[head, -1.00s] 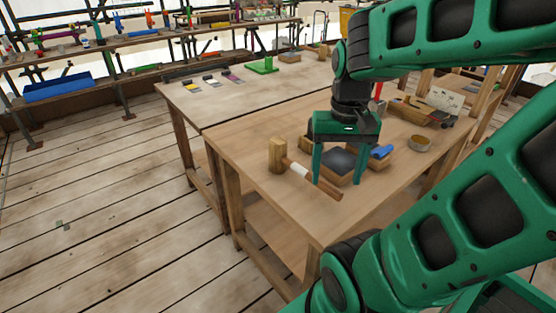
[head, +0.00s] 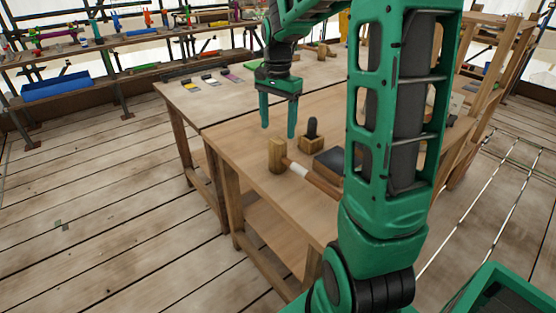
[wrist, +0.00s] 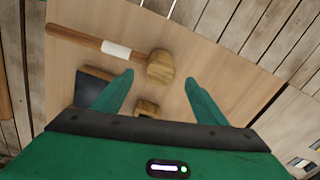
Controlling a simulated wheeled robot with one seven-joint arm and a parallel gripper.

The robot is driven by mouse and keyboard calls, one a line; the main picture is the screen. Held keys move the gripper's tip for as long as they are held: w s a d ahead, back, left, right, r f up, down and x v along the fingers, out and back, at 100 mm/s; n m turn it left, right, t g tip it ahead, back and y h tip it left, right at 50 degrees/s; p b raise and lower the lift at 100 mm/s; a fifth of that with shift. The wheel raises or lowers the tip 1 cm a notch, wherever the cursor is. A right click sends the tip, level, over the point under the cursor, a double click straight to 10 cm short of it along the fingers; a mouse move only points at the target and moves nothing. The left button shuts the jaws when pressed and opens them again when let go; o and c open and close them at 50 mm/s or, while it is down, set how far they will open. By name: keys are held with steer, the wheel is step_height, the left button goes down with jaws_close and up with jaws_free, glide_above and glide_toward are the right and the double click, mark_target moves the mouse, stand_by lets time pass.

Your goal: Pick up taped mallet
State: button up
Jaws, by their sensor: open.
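The taped mallet has a wooden head (head: 277,155) and a brown handle with a white tape band (head: 298,170). It lies near the front left edge of the wooden table, its handle end hidden behind my arm in the head view. In the wrist view the mallet head (wrist: 160,66) shows just beyond my fingertips, with the handle running to the upper left. My gripper (head: 279,130) is open and empty, above the table and behind the mallet head as the head view sees it. Its two fingers also show in the wrist view (wrist: 158,80).
A small wooden block with a dark knob (head: 312,141) and a dark-topped box (head: 330,160) stand close to the mallet. A second table (head: 225,100) adjoins at the back, with small paddles (head: 210,79) on it. The table's left part is clear.

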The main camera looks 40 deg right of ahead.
mark_target(277, 140)
steer(key=shift+w+f, duration=0.1)
steer(key=shift+f, duration=3.5)
steer(key=c, duration=1.2)
